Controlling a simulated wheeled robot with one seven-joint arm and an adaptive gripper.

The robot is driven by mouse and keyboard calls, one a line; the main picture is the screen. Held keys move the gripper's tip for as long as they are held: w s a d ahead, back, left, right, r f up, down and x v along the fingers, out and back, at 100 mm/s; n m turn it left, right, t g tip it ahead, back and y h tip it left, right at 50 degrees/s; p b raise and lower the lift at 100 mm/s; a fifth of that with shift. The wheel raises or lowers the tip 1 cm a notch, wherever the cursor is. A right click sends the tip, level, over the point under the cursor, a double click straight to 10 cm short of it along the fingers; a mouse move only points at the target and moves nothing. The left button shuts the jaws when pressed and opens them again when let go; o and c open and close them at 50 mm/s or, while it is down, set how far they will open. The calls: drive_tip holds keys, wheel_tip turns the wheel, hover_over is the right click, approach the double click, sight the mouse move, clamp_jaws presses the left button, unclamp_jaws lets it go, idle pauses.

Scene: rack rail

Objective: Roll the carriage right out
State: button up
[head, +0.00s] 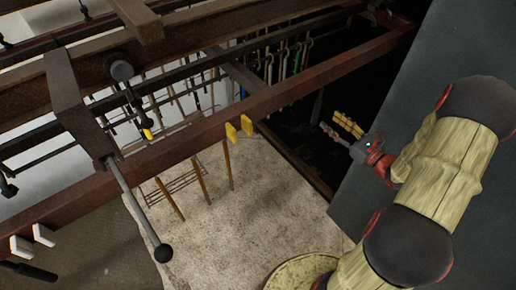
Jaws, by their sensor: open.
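What looks like the carriage is a dark bracket (78,112) lying across the rusty rails in the head view, at left. The front rail (190,142) runs from lower left to upper right. A pair of yellow blocks (240,128) sits on it right of the bracket, and a pair of white blocks (32,241) sits to the left. My gripper (336,123) is open and empty at right, well apart from the bracket and knob. The bracket's underside is hidden.
Several thin rods and hooks (285,62) hang behind the front rail. A wire rack (178,182) shows below it, above a pale mottled floor (250,215). A large dark grey panel (400,110) stands behind my arm at right. The space around the knob looks clear.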

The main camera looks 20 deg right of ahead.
drive_tip(key=x, duration=0.4)
drive_tip(key=shift+w, duration=0.1)
drive_tip(key=x, duration=0.2)
drive_tip(key=shift+w+a, duration=0.1)
drive_tip(key=shift+w, duration=0.2)
drive_tip(key=shift+c, duration=0.8)
clamp_jaws()
